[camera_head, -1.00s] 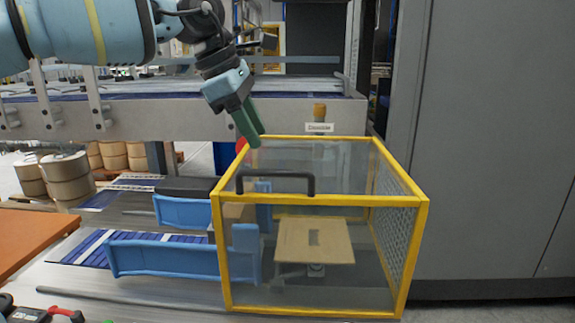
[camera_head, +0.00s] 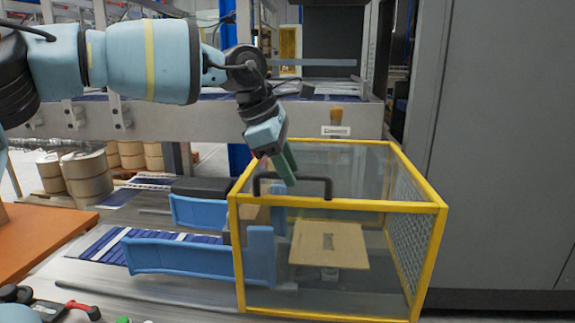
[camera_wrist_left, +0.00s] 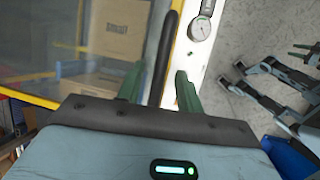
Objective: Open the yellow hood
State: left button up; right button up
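The yellow hood (camera_head: 335,204) is a yellow-framed clear box, and it is down over the machine. Its black handle (camera_head: 293,179) sits on the top near the front edge. My left gripper (camera_head: 285,166) reaches down at the handle, its green fingers overlapping it in the head view. In the left wrist view my left gripper (camera_wrist_left: 160,90) is open, with the black handle (camera_wrist_left: 164,60) showing between the two green fingers. The fingers look apart from the handle; their exact depth is hard to tell. My right gripper is in neither view.
A cardboard sheet (camera_head: 328,243) lies inside the hood. Blue guide plates (camera_head: 190,256) stand left of it. A large grey cabinet (camera_head: 500,150) is close on the right. A conveyor frame (camera_head: 185,121) runs behind. An orange surface (camera_head: 45,240) is at left.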

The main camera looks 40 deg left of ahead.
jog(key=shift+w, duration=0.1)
pick_arm(q)
grip_shut()
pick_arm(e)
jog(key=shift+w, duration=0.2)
pick_arm(q)
jog(key=shift+a, duration=0.1)
